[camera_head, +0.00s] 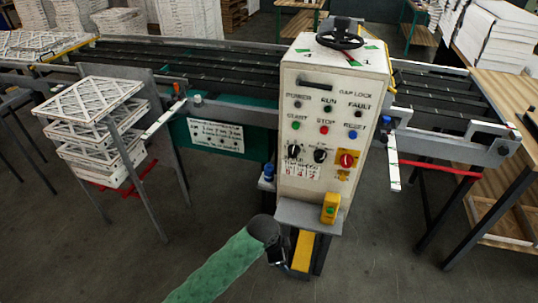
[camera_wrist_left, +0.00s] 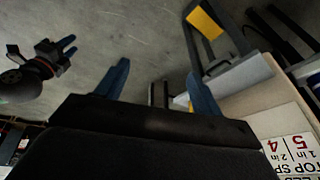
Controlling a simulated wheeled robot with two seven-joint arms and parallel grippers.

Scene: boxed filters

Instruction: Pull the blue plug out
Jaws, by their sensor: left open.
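The blue plug (camera_head: 268,170) shows in the head view at the lower left side of the control cabinet (camera_head: 320,100). It sits upright over a darker fitting; I cannot tell how deep it goes. My left gripper (camera_head: 277,262) is below it in the picture, apart from it, at the end of a green-sleeved arm. The plug is not recognisable there. My right gripper (camera_wrist_left: 70,47) shows at the left of the wrist view, with its small fingertips apart and empty.
A grey shelf (camera_head: 305,217) with a yellow button box (camera_head: 331,208) juts from the cabinet's front, above a yellow plate (camera_head: 303,251). Conveyors (camera_head: 190,70) run to both sides. White filter frames (camera_head: 92,100) are stacked at left. A wooden table (camera_head: 510,95) stands at right. The front floor is clear.

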